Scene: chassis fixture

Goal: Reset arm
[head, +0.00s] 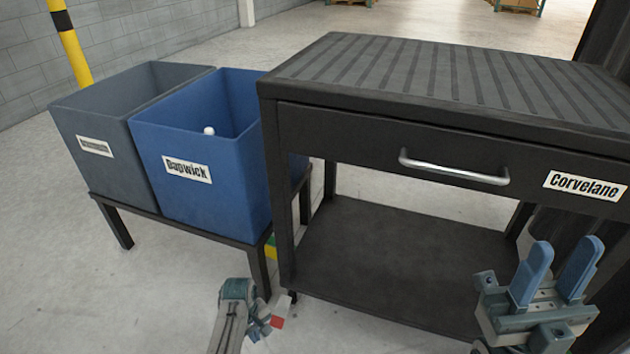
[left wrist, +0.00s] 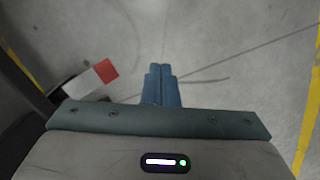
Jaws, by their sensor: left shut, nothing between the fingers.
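My left gripper (head: 264,328) is low at the bottom of the head view, over the floor in front of the bin stand. Its two blue fingers show pressed together in the left wrist view (left wrist: 160,78), with bare floor beyond them. My right gripper (head: 562,262) is at the lower right of the head view, in front of the dark cart. Its two blue fingers point up with a gap between them, and no object shows in the gap.
The dark cart (head: 400,262) has a ribbed top, a drawer with a metal handle (head: 455,170) and a lower shelf. A blue bin (head: 215,190) holding a white-tipped item and a grey bin (head: 90,120) stand left. A red-and-white piece (left wrist: 95,78) is beside my left gripper.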

